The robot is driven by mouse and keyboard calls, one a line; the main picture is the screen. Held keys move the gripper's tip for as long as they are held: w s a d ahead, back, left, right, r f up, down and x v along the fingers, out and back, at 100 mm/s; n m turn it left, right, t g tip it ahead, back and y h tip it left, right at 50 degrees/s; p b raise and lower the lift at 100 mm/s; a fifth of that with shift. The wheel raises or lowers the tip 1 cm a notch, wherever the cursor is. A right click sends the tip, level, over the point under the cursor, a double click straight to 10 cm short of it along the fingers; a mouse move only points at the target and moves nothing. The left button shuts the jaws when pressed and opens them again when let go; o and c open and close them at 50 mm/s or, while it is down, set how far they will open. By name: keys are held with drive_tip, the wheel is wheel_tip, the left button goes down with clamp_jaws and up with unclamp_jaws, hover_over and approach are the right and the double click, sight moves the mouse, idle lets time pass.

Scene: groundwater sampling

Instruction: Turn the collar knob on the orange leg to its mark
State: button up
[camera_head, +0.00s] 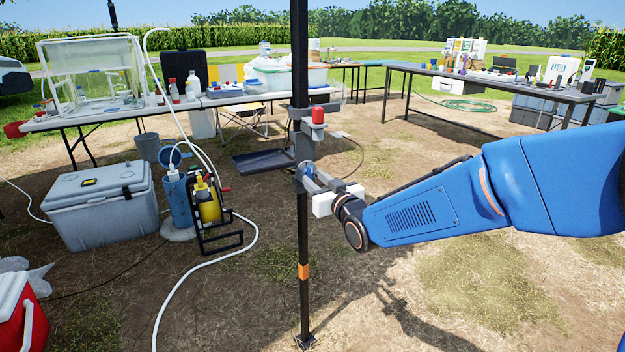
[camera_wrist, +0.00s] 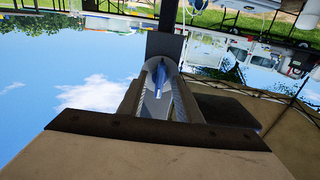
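The orange leg is a dark upright post with an orange band (camera_head: 303,271) low on it. A grey collar (camera_head: 299,178) sits on the post above the band, with a blue knob (camera_head: 308,170) on it. My gripper (camera_head: 318,181) reaches in from the right at collar height. In the wrist view the blue knob (camera_wrist: 159,80) shows between the two fingers of my gripper (camera_wrist: 160,92). The fingers are apart, with some room beside the knob; contact is not clear. The collar (camera_wrist: 165,46) shows behind it. No mark can be made out.
A red knob (camera_head: 318,115) on a grey bracket sits above the collar. A dark tray (camera_head: 263,161) juts out to the left. A grey cooler (camera_head: 103,205), a yellow pump (camera_head: 207,202) and a white hose stand left. Ground right of the post is clear.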

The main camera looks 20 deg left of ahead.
clamp_jaws()
drive_tip(key=m, duration=0.4)
drive_tip(key=shift+m, duration=0.4)
drive_tip(key=m, duration=0.3)
drive_tip(key=shift+m, duration=0.4)
drive_tip(key=m, duration=0.8)
drive_tip(key=shift+m, duration=0.9)
